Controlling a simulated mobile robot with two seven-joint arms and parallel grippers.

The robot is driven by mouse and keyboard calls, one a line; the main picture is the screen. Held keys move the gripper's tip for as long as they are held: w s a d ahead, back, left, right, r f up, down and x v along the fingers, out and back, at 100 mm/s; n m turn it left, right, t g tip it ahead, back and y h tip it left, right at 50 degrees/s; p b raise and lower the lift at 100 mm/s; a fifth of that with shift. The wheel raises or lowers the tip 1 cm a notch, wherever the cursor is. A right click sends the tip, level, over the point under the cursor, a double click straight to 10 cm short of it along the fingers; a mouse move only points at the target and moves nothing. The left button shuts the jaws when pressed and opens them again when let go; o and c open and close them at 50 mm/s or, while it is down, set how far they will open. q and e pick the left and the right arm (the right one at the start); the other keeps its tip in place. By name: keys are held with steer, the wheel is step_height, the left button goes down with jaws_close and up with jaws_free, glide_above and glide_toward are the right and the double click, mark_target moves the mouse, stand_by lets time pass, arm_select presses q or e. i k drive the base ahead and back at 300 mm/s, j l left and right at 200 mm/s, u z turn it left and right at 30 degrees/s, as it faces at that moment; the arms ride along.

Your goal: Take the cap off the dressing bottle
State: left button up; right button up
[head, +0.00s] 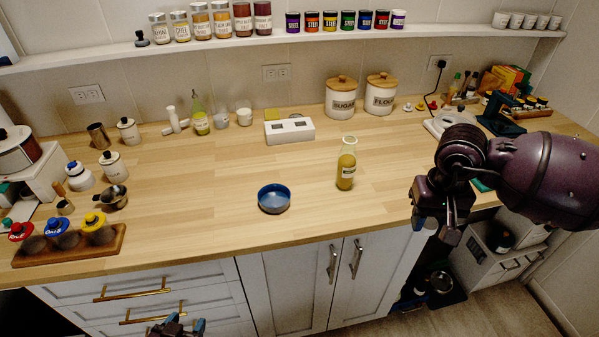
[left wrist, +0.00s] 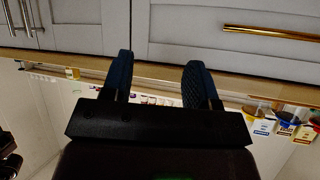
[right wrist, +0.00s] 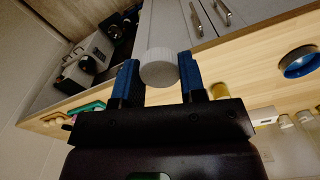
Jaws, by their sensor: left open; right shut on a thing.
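The dressing bottle (head: 346,172) stands upright on the wooden counter, right of the blue bowl, with yellow contents, a pale label and a clear neck that shows no cap. Part of its yellow body also shows in the right wrist view (right wrist: 219,90). My right gripper (right wrist: 158,68) is shut on a white ribbed cap (right wrist: 158,66), apart from the bottle. In the head view my right gripper (head: 446,228) is at the counter's front edge, right of the bottle; the cap is hard to make out there. My left gripper (head: 177,326) is open and empty, low before the drawers.
A blue bowl (head: 274,208) sits mid-counter, with bare wood around it. SUGAR (head: 340,100) and FLOUR (head: 380,97) canisters stand at the back. A wooden tray (head: 66,250) with lidded jars is at the left front. Another green-capped bottle (head: 200,122) stands at the back.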

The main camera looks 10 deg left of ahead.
mark_target(347, 158)
steer(key=u, duration=0.55)
steer(key=l+u, duration=0.15)
steer(key=u, duration=0.4)
steer(key=l+u, duration=0.1)
steer(key=u, duration=0.95)
steer(key=l+u, duration=0.15)
steer(key=u, duration=0.95)
steer(key=k+u, duration=0.1)
steer(key=u, duration=1)
steer(key=k+l, duration=0.1)
steer(key=z, duration=0.45)
steer(key=l+z, duration=0.15)
steer(key=z, duration=0.3)
steer(key=l+z, duration=0.1)
steer(key=z, duration=0.4)
steer(key=l+z, duration=0.1)
steer(key=z, duration=0.35)
steer(key=l+z, duration=0.1)
steer(key=z, duration=0.35)
steer(key=l+z, duration=0.1)
steer(key=z, duration=0.85)
